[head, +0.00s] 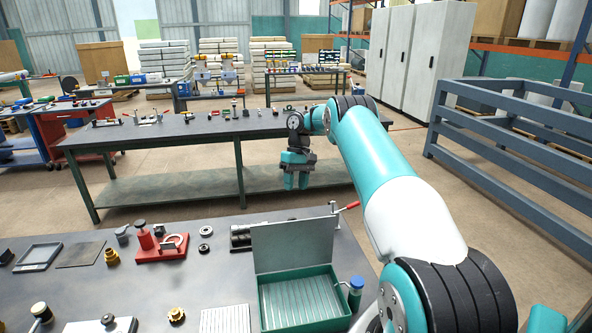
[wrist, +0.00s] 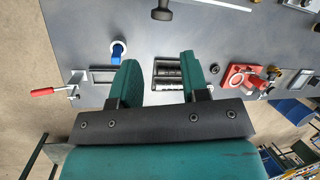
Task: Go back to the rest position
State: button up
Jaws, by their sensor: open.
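My gripper (head: 297,180) hangs from my teal and white arm in the head view, in the air past the far edge of the near workbench. It points downward. In the wrist view my gripper (wrist: 160,85) shows two teal fingers spread apart with nothing between them. The bench top lies beyond the fingers. No part is held.
The near workbench (head: 215,275) carries an open green box (head: 300,300), a red fixture (head: 160,245), a red-handled clamp (head: 347,207) and small parts. Another bench (head: 160,135) stands behind my gripper. A blue-grey railing (head: 520,140) is at right. Floor shows between benches.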

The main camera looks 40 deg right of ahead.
jog(key=shift+d+r, duration=0.1)
jog(key=shift+r, duration=0.1)
dwell(0.6)
jog(key=s+a+r+n+b, duration=0.1)
jog(key=a+r+n+b, duration=0.15)
jog(key=a, duration=0.75)
jog(key=s+a+r+n+t+b, duration=0.15)
jog(key=a+b, duration=0.25)
jog(key=a, duration=0.5)
jog(key=s+a+r+n+b, duration=0.1)
jog(key=s+a+r+b, duration=0.2)
jog(key=a, duration=0.7)
jog(key=s+a+f+n+b, duration=0.25)
jog(key=s+a+b, duration=0.35)
jog(key=s+a, duration=0.6)
jog(key=s+a+f+n+b, duration=0.1)
jog(key=s+f, duration=0.4)
jog(key=s, duration=0.9)
jog(key=n+b, duration=0.1)
jog(key=b, duration=0.1)
jog(key=shift+a+t+y+b, duration=0.15)
jog(key=shift+t+y+b, duration=0.15)
jog(key=shift+t, duration=0.05)
jog(key=shift+s+n, duration=0.15)
jog(key=shift+n, duration=0.2)
